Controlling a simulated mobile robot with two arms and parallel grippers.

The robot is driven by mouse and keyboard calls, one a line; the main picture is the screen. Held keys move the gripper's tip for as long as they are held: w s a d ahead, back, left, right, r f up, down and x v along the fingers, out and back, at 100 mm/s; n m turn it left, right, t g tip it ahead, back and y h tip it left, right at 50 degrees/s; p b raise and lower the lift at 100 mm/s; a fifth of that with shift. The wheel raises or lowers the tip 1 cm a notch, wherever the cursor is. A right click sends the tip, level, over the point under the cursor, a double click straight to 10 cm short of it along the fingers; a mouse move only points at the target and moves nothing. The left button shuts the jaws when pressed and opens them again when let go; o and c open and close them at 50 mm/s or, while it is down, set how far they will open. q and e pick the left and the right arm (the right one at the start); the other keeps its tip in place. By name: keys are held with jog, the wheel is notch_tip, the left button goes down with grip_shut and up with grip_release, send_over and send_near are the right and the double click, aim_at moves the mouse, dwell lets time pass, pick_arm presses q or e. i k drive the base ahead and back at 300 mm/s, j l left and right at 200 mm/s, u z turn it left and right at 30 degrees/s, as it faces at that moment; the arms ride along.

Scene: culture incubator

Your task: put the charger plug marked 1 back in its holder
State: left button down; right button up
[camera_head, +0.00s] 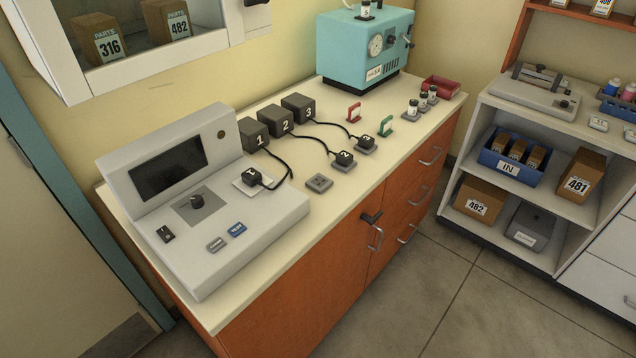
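The black charger plug marked 1 (251,177) sits on a pale plate (267,184) at the right side of the grey console (240,230). A black cable runs from it to the charger block marked 1 (254,134). A square grey holder (319,183) lies empty on the counter, to the right of the console. The plugs marked 2 (344,157) and 3 (365,142) sit on similar grey holders farther back. Neither of my grippers is in view.
Charger blocks 2 (283,122) and 3 (298,108) stand along the wall; their cables cross the counter (290,257). A teal device (365,48), red and green stands and small vials are farther back.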

aim_at(252, 176)
jog(key=u, duration=0.35)
jog(key=i+l+u, duration=0.15)
jog(key=l+u, duration=0.3)
jog(key=i+l+u, duration=0.1)
jog(key=l+u, duration=0.9)
jog(key=l, duration=0.7)
jog(key=k+l, duration=0.1)
jog(key=l, duration=0.65)
jog(key=l+u, duration=0.15)
jog(key=l, duration=0.6)
jog(key=k, duration=0.1)
